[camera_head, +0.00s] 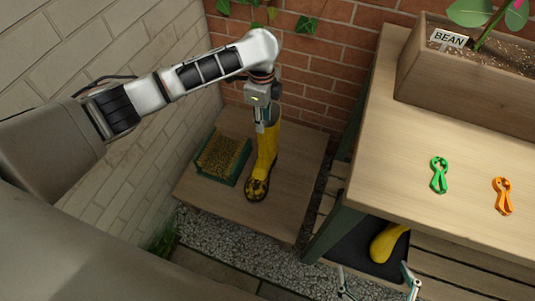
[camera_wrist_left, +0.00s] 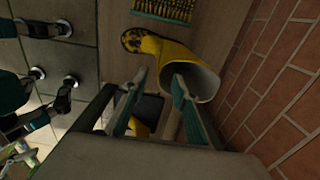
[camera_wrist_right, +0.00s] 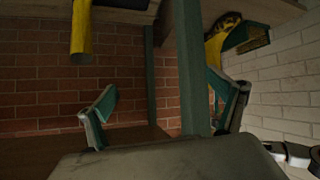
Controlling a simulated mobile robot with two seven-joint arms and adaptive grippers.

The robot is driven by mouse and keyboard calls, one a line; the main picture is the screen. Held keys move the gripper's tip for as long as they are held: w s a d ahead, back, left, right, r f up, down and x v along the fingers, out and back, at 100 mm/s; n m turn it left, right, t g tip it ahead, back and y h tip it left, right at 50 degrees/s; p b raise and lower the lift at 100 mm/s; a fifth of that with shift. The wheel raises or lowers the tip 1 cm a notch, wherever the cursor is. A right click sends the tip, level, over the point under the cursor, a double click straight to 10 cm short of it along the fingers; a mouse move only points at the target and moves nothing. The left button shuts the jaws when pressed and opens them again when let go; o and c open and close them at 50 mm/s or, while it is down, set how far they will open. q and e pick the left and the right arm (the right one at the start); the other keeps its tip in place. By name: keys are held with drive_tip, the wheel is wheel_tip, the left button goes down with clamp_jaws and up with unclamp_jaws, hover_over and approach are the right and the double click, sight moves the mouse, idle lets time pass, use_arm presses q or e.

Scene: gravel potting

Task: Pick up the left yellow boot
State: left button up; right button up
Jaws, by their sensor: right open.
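The left yellow boot (camera_head: 266,150) stands upright on a low wooden platform, its dark-patterned toe towards me. My left gripper (camera_head: 261,127) points down at the top of its shaft. In the left wrist view the boot (camera_wrist_left: 172,52) shows its open top. My left gripper's fingers (camera_wrist_left: 157,82) are apart, with the rim near and partly between them; one fingertip overlaps the opening. I cannot tell whether they touch it. My right gripper (camera_wrist_right: 163,85) is open and empty, low by the bench. Another yellow boot (camera_head: 388,243) lies partly hidden on a dark tray under the bench.
A green-edged bristle mat (camera_head: 222,158) lies left of the boot on the platform (camera_head: 290,205). Brick walls stand behind and left.

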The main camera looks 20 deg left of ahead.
sight(263, 136)
use_arm(q)
drive_tip(key=shift+f, duration=0.5)
wheel_tip(263, 136, down, 2)
drive_tip(key=shift+b, duration=0.6)
drive_tip(key=shift+f, duration=0.2)
drive_tip(key=f+b, duration=0.2)
drive_tip(key=f, duration=0.1)
drive_tip(key=shift+s, duration=0.4)
drive_tip(key=shift+w+f+b, duration=0.25)
drive_tip(key=shift+f+b, duration=0.35)
drive_tip(key=shift+f, duration=0.25)
drive_tip(key=shift+w+r, duration=0.1)
drive_tip(key=shift+r, duration=0.15)
drive_tip(key=c, duration=0.6)
clamp_jaws()
use_arm(e)
drive_tip(key=shift+m+t+y, duration=0.4)
drive_tip(key=shift+m+y, duration=0.2)
drive_tip(key=a+r, duration=0.1)
drive_tip(key=a, duration=0.1)
drive_tip(key=w+a+r, duration=0.1)
drive_tip(key=a, duration=0.1)
drive_tip(key=shift+w+r, duration=0.1)
drive_tip(key=shift+w, duration=0.05)
